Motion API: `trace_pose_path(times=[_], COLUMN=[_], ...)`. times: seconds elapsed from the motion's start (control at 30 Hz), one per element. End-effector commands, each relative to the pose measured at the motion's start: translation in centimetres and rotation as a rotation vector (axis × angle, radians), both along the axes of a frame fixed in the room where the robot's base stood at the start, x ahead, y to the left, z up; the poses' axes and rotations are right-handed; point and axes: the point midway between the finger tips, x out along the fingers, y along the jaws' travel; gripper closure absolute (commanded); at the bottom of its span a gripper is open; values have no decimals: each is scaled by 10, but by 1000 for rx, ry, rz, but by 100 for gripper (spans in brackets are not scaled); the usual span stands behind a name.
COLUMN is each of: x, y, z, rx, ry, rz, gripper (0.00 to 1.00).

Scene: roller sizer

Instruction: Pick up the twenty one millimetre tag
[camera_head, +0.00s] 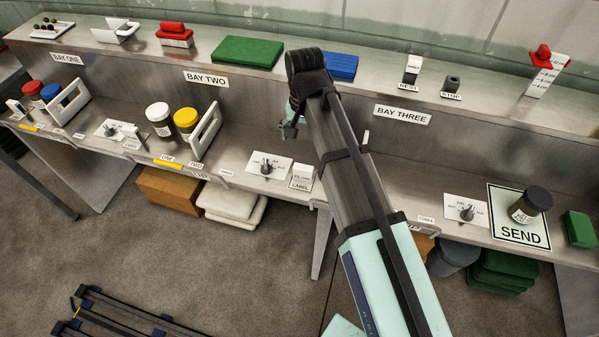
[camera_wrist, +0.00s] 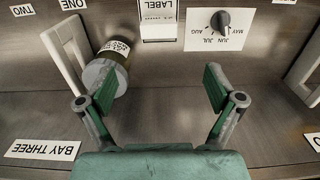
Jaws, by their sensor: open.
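My gripper (camera_wrist: 160,85) is open and empty in the wrist view, its two green fingers spread over the bare metal shelf. In the head view only a small part of it (camera_head: 290,126) shows beside the end of my arm. A white LABEL holder (camera_wrist: 158,18) with a small printed card lies beyond the fingertips in the wrist view. The LABEL holder also shows in the head view (camera_head: 302,177). The print on the card is too small to read, and I cannot make out a tag marked twenty one millimetres.
An olive jar with a grey lid (camera_wrist: 105,75) sits close to the left finger, beside a white frame (camera_wrist: 62,55). A month dial (camera_wrist: 220,25) is at upper right. A dark jar (camera_head: 530,205) stands on the SEND mat (camera_head: 505,236). My arm hides part of bay three.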

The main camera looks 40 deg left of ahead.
Motion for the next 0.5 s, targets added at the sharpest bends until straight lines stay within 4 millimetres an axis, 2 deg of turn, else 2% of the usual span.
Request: trace_pose_path(times=[0.5], x=[0], y=[-2], z=[-82], rx=[-3], ry=[1], rz=[-2], gripper=[8])
